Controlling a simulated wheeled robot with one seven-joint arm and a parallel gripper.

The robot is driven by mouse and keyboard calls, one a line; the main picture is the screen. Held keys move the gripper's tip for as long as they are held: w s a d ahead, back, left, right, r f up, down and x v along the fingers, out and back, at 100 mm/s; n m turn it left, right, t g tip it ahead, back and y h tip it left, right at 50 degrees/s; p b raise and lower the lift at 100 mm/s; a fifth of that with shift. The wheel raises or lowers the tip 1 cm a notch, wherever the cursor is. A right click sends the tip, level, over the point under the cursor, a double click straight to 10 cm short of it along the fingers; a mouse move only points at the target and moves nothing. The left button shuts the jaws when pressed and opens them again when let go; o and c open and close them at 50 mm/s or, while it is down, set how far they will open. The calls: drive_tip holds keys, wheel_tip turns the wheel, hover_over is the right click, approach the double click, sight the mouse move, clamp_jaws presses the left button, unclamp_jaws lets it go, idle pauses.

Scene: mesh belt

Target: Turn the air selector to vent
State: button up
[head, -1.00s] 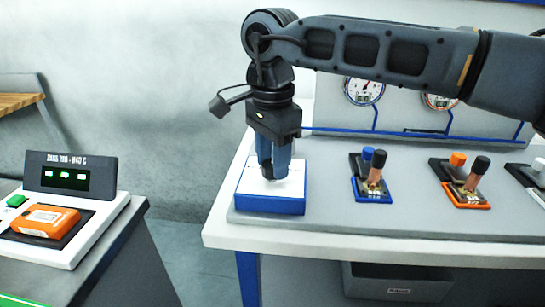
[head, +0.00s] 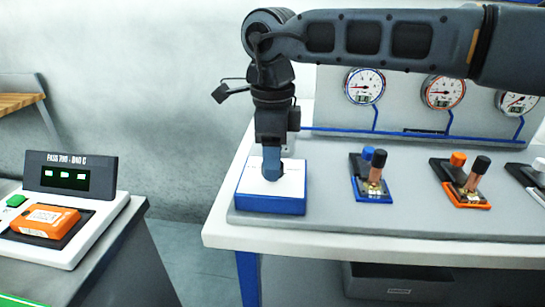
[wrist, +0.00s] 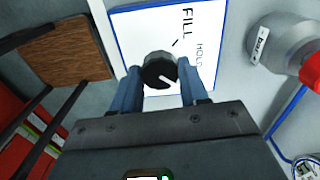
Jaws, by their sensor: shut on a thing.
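The air selector is a blue box with a white top (head: 244,186) at the near left corner of the bench. In the wrist view its white panel (wrist: 130,30) reads FILL and HOLD; no vent label can be seen. Its round black knob (wrist: 158,68) has a white pointer line aimed toward the lower right of that view, away from the FILL text. My gripper (head: 271,170) points straight down over the box, its two blue fingers on either side of the knob and shut on it. In the head view the fingers hide the knob.
To the right on the bench stand a blue-based valve pair (head: 372,180) and an orange-based one (head: 467,183). Gauges (head: 364,86) hang on the back panel. A separate stand at left holds an orange device (head: 45,220). A dark bin (head: 395,282) sits below the bench.

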drive_tip(key=shift+m, duration=0.4)
drive_tip(key=o, duration=1.1)
drive_tip(key=shift+c, duration=0.2)
drive_tip(key=shift+r, duration=3.9)
